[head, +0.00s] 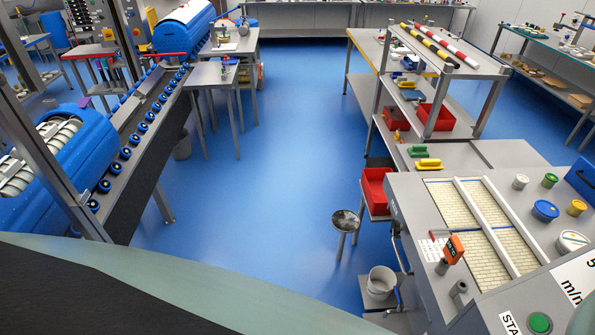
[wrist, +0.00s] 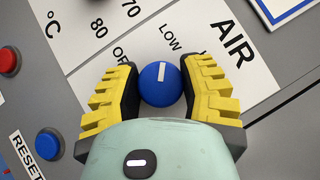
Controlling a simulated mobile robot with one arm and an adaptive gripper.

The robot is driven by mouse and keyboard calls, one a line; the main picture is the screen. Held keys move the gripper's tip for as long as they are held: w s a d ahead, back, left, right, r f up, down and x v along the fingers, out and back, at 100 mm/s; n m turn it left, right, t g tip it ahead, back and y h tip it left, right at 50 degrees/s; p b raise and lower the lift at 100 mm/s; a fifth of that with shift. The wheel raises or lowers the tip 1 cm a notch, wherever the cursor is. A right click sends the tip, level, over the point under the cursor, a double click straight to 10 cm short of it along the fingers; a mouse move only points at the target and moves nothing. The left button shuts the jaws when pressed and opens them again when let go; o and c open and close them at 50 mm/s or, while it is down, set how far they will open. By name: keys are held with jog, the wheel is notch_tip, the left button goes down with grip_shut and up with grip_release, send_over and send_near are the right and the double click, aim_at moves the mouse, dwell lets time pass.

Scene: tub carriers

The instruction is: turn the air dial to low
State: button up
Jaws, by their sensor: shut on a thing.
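The air dial (wrist: 161,87) is a round blue knob with a white pointer mark, in the middle of the wrist view. Its mark points up in the picture, roughly toward the word LOW (wrist: 170,38) and clear of the partly covered OFF (wrist: 121,53). The AIR label (wrist: 234,53) is at the upper right. My gripper (wrist: 162,72) has its yellow and black fingers on both sides of the dial, shut on it. The right finger covers part of the scale. I cannot make out the dial or my gripper in the head view.
On the same panel, a blue RESET button (wrist: 48,144) and a red button (wrist: 8,61) lie left of my gripper, beside a °C scale (wrist: 92,24). In the head view, a machine with a green START button (head: 539,323) stands at right; the blue floor (head: 270,150) has open room.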

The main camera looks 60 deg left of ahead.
jog(key=o, duration=1.2)
jog(key=shift+w, duration=0.1)
jog(key=v, duration=1.2)
jog(key=shift+f, duration=0.1)
